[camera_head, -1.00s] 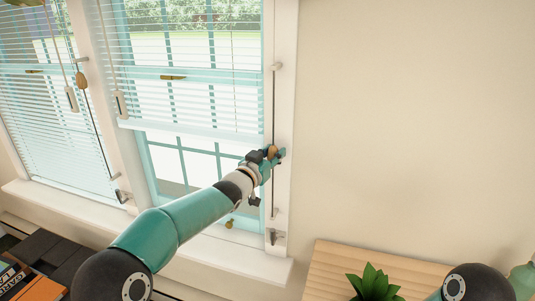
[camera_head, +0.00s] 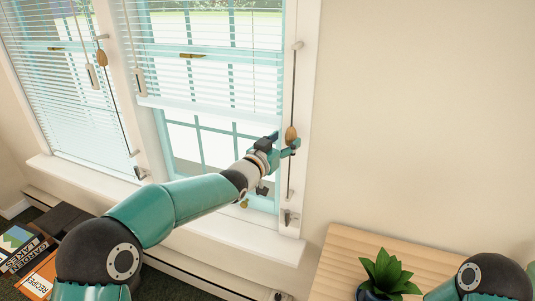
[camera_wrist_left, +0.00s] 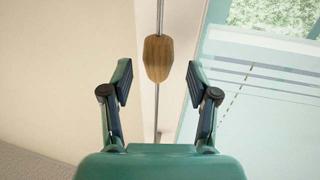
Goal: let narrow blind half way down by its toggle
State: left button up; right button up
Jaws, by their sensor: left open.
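The right-hand blind (camera_head: 205,85) hangs partway down its window, with bare glass below its bottom rail. Its toggle, a wooden bead (camera_head: 291,134), sits on an upright metal rod at the right window frame. In the left wrist view the bead (camera_wrist_left: 158,58) shows centred between the fingertips, apparently just beyond them. My left gripper (camera_head: 286,146) is open close to the bead, its fingers apart and empty. Another blind (camera_head: 55,85) at the left hangs lower, with its own bead (camera_head: 102,57) on a rod. My right gripper is out of frame; only part of that arm shows.
A white sill (camera_head: 190,215) runs under both windows. A wooden tabletop (camera_head: 345,250) with a green potted plant (camera_head: 385,270) stands at the lower right. Books (camera_head: 30,255) lie at the lower left. The wall right of the window is bare.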

pick_arm(q)
jog(key=v, duration=0.8)
jog(key=shift+w, duration=0.1)
jog(key=a+f+n+g+y, duration=0.1)
jog(key=a+f, duration=0.2)
jog(key=f, duration=0.4)
jog(key=a+f+n+g+y, duration=0.1)
jog(key=a+f, duration=0.2)
jog(key=f, duration=0.5)
jog(key=s+a+f+n+g+y, duration=0.1)
jog(key=s+f+g, duration=0.1)
jog(key=s+f, duration=0.45)
jog(key=s+a+f+n+g+y, duration=0.1)
jog(key=s+f+n+g, duration=0.15)
jog(key=f, duration=0.75)
jog(key=s+f+n+g, duration=0.1)
jog(key=s+f+g, duration=0.3)
jog(key=s, duration=1)
jog(key=s+f+n+g, duration=0.1)
jog(key=s+f+g, duration=0.3)
jog(key=s+f, duration=0.6)
jog(key=s, duration=0.5)
jog(key=shift+s+g+y, duration=0.15)
jog(key=shift+g+y, duration=0.2)
jog(key=shift+y, duration=0.05)
jog(key=shift+a, duration=0.1)
jog(key=shift+c, duration=0.2)
